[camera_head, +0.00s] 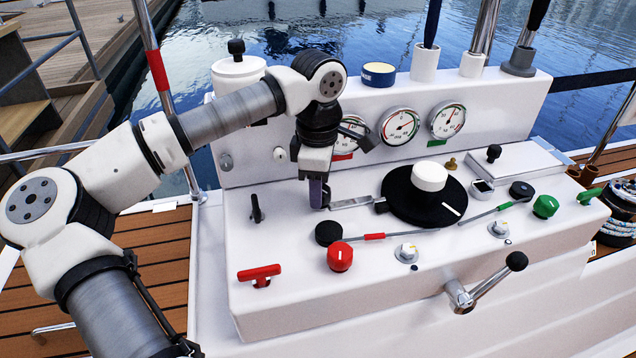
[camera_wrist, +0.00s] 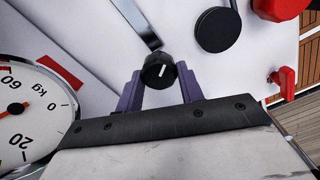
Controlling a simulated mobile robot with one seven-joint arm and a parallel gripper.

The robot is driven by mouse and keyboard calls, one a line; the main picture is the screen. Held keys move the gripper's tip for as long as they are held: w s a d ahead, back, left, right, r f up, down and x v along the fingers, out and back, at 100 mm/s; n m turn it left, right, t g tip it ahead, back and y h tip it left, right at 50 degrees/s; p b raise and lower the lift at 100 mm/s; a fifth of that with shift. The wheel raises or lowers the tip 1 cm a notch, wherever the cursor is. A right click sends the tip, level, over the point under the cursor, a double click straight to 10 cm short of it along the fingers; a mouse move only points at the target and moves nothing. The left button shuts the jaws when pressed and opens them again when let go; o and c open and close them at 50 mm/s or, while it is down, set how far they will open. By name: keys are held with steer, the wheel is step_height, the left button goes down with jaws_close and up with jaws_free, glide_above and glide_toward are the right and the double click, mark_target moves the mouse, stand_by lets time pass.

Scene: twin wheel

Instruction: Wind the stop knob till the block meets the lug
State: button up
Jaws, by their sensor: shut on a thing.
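My gripper (camera_head: 317,196) points down at the left part of the white console. In the wrist view my gripper (camera_wrist: 160,80) has its two purple fingers shut on the stop knob (camera_wrist: 158,70), a small black round knob with a white pointer line. The head view mostly hides this knob behind the fingers. A flat metal rail (camera_head: 350,202) runs right from the knob to a small dark block (camera_head: 381,207). The block is at the left edge of a black disc (camera_head: 405,201) with a white hub. I cannot make out the lug or any gap to it.
A black knob (camera_head: 328,233) and a red knob (camera_head: 340,256) are in front of my gripper. A red T-handle (camera_head: 259,275) is at front left. Round gauges (camera_head: 398,125) line the upright panel behind. A crank (camera_head: 484,284) sticks out in front.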

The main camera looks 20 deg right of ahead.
steer(key=m, duration=0.5)
steer(key=shift+m+p, duration=0.3)
steer(key=m, duration=0.5)
steer(key=shift+w+d+m, duration=0.1)
steer(key=shift+d+m, duration=0.05)
steer(key=shift+m, duration=0.25)
steer(key=o, duration=1)
steer(key=shift+r, duration=0.1)
step_height(320, 180, up, 14)
steer(key=shift+f+p, duration=0.15)
steer(key=shift+p, duration=0.9)
